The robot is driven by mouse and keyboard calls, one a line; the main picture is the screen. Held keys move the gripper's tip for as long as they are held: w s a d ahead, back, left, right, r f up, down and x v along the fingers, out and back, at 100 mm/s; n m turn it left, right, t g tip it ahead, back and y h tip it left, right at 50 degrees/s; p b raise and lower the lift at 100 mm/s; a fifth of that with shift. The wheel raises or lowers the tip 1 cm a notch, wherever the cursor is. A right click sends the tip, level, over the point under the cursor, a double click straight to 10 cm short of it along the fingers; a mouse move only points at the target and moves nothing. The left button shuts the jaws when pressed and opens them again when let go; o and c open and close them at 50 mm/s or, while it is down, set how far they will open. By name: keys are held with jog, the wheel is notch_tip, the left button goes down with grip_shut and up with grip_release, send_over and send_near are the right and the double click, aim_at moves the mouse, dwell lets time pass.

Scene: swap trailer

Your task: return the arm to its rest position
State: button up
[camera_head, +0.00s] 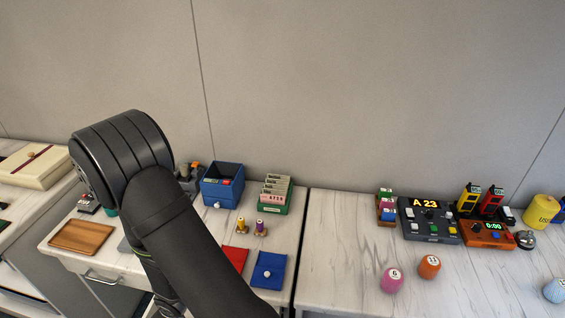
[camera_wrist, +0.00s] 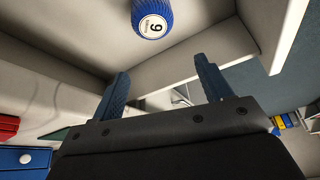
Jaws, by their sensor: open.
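My gripper (camera_wrist: 162,82) shows in the wrist view, with its two blue fingers spread apart and nothing between them. In the head view my dark arm (camera_head: 190,240) reaches across the left part of the scene, and the gripper itself cannot be made out there.
Under and beside my arm are a wooden tray (camera_head: 82,237), a blue box (camera_head: 222,187), a card holder (camera_head: 277,193) and red and blue pads (camera_head: 268,270). The right bench holds a console (camera_head: 428,221) and loose balls (camera_head: 391,279). Its front left is clear.

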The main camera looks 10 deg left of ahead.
jog(key=w+a+r+m+t, duration=0.1)
jog(key=w+a+r+m, duration=0.2)
jog(key=w+a+r, duration=0.3)
jog(key=a+r, duration=0.1)
jog(key=a, duration=0.1)
jog(key=shift+w+a+m+h, duration=0.3)
jog(key=shift+a, duration=0.05)
jog(key=o, duration=0.6)
jog(key=shift+f, duration=0.1)
